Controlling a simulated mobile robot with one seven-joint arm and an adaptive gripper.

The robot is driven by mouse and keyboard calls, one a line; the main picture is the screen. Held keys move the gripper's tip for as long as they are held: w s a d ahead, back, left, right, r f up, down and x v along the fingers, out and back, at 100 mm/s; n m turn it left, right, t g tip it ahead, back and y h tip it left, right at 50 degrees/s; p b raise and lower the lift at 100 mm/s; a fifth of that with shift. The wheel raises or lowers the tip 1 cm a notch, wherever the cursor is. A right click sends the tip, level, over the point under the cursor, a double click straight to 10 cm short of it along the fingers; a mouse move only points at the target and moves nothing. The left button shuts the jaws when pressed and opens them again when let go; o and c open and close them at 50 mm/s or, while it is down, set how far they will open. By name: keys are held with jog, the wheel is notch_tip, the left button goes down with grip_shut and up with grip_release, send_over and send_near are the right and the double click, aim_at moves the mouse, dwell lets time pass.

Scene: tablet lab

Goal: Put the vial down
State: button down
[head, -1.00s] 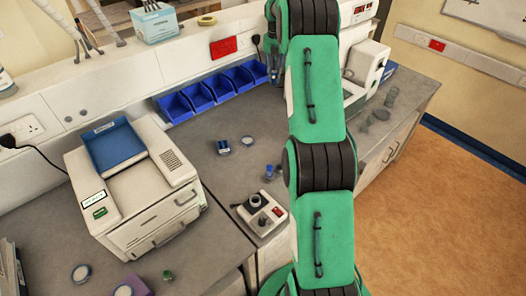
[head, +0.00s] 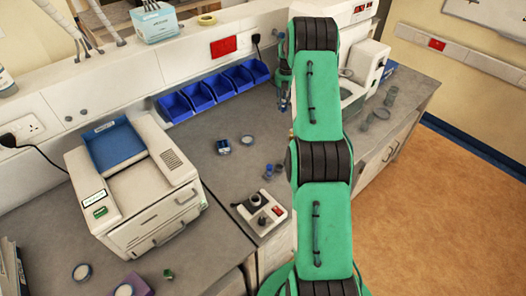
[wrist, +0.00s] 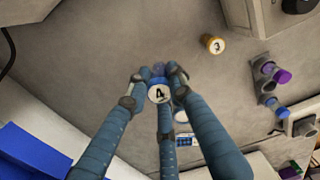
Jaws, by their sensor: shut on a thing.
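In the wrist view the vial (wrist: 159,94), with a white top marked 4 and blue around it, sits between the fingertips of my gripper (wrist: 158,82). The fingers are closed around it, above the grey bench. The fingers hide its lower part, and I cannot tell whether its base touches the bench. In the head view my gripper (head: 284,92) shows only partly, left of my arm and in front of the blue bins' right end.
An orange-topped vial marked 3 (wrist: 214,44) stands nearby. Purple-capped (wrist: 282,76) and blue-capped (wrist: 282,112) vials are at the right. Blue bins (head: 209,94) line the back wall. A small knobbed device (head: 262,214) stands at the bench's front.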

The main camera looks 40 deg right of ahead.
jog(key=shift+f, duration=0.4)
jog(key=shift+f, duration=0.1)
jog(key=shift+f, duration=3.05)
jog(key=shift+f, duration=1.9)
jog(key=shift+f, duration=0.15)
jog(key=c, duration=1.5)
grip_release()
jog(key=shift+c, duration=0.2)
